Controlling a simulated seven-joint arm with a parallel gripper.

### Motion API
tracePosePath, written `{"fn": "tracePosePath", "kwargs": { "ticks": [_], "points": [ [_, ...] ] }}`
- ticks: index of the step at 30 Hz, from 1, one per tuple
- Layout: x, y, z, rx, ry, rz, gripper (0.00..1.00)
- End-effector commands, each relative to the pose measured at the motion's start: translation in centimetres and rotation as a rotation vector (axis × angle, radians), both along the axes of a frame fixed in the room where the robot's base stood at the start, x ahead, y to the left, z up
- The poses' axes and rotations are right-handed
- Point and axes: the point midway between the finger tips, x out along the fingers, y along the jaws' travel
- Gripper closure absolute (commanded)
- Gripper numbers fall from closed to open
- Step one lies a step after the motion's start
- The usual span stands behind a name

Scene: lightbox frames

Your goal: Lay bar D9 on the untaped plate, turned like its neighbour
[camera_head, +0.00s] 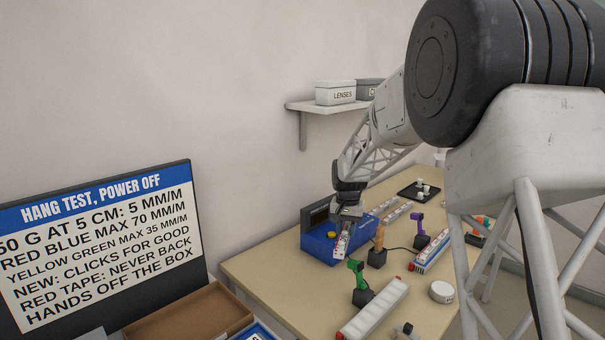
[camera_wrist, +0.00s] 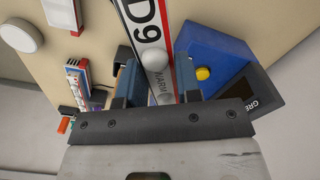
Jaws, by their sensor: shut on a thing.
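Bar D9 (camera_wrist: 151,32) is a white strip with a black "D9" label, red edges, small domes and partly hidden "WARM" lettering. My gripper (camera_wrist: 156,68) is shut on it, with one finger on each side. In the head view my gripper (camera_head: 346,215) holds the bar (camera_head: 342,244) in front of the blue box (camera_head: 318,247), at a steep tilt; whether it touches anything is unclear. Pale strips (camera_head: 397,212) lie on the table behind. A long white panel with red ends (camera_head: 376,309) lies at the front. I cannot tell which piece is the untaped plate.
The blue box (camera_wrist: 210,50) has a yellow button and dark screen. Green (camera_head: 357,272), orange (camera_head: 378,243) and purple (camera_head: 419,226) upright tools stand on the table (camera_head: 275,290). A blue-and-red-edged bar (camera_head: 431,250), white round tub (camera_head: 441,291) and black tray (camera_head: 408,192) are to the right.

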Motion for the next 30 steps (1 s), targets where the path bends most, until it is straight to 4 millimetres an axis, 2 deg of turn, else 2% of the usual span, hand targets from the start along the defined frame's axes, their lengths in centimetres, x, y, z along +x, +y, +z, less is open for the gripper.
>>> {"fn": "tracePosePath", "kwargs": {
  "ticks": [6, 12, 30],
  "points": [
    [2.6, -2.8, 2.5, -0.001, -0.002, 0.169, 0.95],
    [3.8, -4.2, 3.8, 0.0, -0.001, 0.265, 0.95],
    [4.1, -4.6, 4.2, 0.0, 0.0, 0.294, 0.95]
  ]
}}
